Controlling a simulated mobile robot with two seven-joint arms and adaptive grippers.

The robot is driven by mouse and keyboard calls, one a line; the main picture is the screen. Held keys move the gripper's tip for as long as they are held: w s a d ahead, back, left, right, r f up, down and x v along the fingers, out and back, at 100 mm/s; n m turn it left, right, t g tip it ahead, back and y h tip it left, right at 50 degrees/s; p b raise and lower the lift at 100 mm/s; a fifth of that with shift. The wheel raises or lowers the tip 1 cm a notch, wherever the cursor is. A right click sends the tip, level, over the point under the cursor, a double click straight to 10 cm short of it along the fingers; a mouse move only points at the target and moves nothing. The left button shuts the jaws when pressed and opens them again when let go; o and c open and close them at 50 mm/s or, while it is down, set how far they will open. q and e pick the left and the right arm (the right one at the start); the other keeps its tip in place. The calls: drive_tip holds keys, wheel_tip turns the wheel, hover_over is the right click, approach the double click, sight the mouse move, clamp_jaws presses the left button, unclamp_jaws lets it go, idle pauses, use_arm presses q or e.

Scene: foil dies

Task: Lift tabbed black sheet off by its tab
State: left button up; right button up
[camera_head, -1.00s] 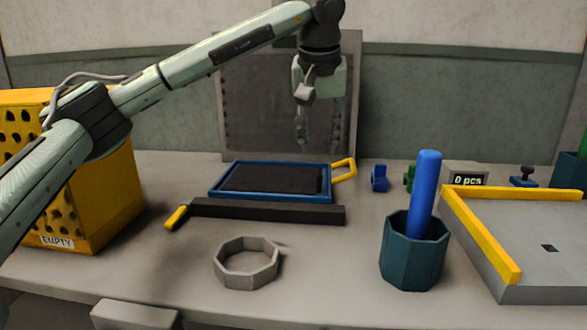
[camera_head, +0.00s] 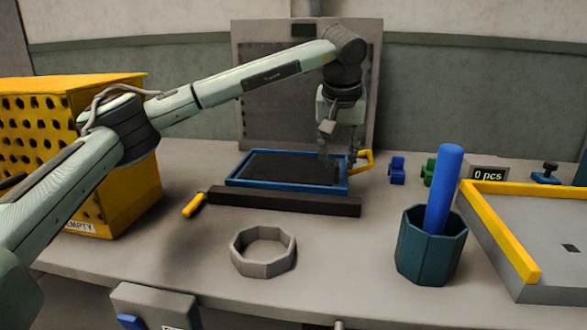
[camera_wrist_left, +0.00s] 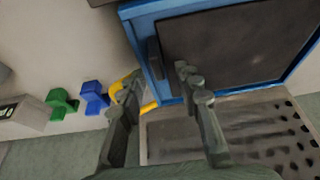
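The black sheet (camera_head: 285,166) lies flat in a blue-rimmed tray (camera_head: 250,187). In the left wrist view the sheet (camera_wrist_left: 235,45) fills much of the upper right, and a small dark tab (camera_wrist_left: 154,58) lies across the tray's blue rim (camera_wrist_left: 145,25). My left gripper (camera_head: 338,160) points down over the tray's right end, beside a yellow handle (camera_head: 367,160). In the left wrist view my left gripper (camera_wrist_left: 160,85) is open, with the tab showing between its fingers. I cannot tell how high the fingertips are. My right gripper is out of view.
A black bar (camera_head: 285,202) with a yellow grip lies before the tray. A grey ring (camera_head: 263,268) and a teal cup (camera_head: 425,260) holding a blue rod stand nearer. A yellow perforated box (camera_head: 60,110) is left; a grey upright panel (camera_head: 252,110) stands behind.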

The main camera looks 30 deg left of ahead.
use_arm(q)
clamp_jaws()
drive_tip(key=shift+r, duration=0.1)
idle(0.3)
